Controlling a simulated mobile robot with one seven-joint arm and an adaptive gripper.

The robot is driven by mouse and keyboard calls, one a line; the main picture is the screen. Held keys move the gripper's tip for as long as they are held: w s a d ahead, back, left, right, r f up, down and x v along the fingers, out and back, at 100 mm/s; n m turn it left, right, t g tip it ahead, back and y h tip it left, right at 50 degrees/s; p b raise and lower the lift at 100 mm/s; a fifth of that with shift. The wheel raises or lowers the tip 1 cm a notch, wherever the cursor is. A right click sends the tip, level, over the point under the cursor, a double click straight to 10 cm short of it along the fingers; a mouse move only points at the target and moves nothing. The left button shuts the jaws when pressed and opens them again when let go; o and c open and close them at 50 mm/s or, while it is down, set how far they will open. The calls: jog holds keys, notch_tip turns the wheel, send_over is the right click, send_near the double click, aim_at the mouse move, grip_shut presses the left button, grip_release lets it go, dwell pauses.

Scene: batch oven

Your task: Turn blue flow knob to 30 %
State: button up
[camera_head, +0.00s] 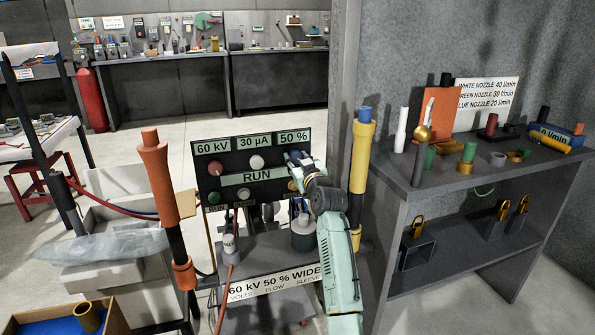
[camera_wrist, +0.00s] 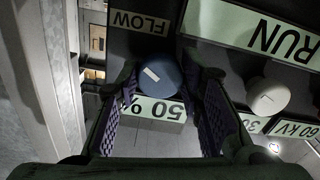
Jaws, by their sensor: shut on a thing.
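The wrist view is upside down. My gripper (camera_wrist: 160,82) is shut on the knob, one finger on each side. In the head view my gripper (camera_head: 299,166) is at the panel's right end and hides the knob. The flow display (camera_head: 293,137) reads 50 %, and it also shows in the wrist view (camera_wrist: 160,108).
A red knob (camera_head: 215,167) and a white knob (camera_head: 257,162) are left of my gripper, above the RUN display (camera_head: 250,178). A sign (camera_head: 275,284) below reads 60 kV 50 % WIDE. A yellow post with blue top (camera_head: 361,160) stands close right of my arm.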

jog(key=n+b, duration=0.1)
jog(key=b, duration=0.1)
jog(key=n+b, duration=0.3)
jog(key=b, duration=0.1)
jog(key=shift+d+f+n, duration=0.1)
jog(key=shift+f+n, duration=0.15)
jog(key=shift+n, duration=0.05)
jog(key=shift+r+n+b, duration=0.25)
jog(key=shift+n+b, duration=1.1)
jog(key=shift+n, duration=0.45)
jog(key=o, duration=1.1)
jog(key=shift+o, duration=0.2)
jog(key=v, duration=1.2)
